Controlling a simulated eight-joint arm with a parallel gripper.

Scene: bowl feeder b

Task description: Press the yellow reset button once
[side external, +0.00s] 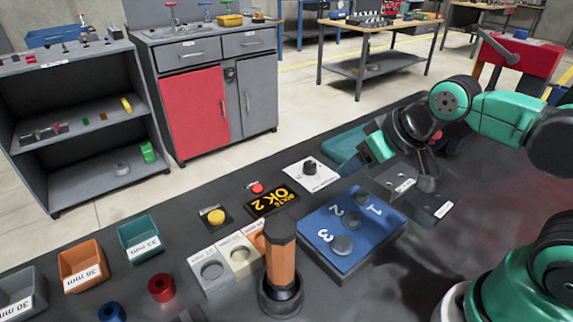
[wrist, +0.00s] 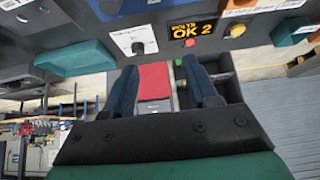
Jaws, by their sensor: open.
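The yellow button (side external: 216,216) sits on a small dark base, left of the display reading OK 2 (side external: 272,203). It also shows near the top of the wrist view (wrist: 238,30), upper right of my fingers. My gripper (wrist: 160,72) is open and empty, with two dark blue fingers apart. In the side view my gripper (side external: 372,142) is to the right of the button and well away from it, beyond the knob panel. Its fingertips are hard to make out there. Nothing touches the button.
A red button (side external: 257,188) and a black knob on a white plate (side external: 309,167) are near the display. An upright orange-handled tool (side external: 281,255) stands in front. A blue numbered plate (side external: 345,232) lies to the right; small bins (side external: 140,237) line the left.

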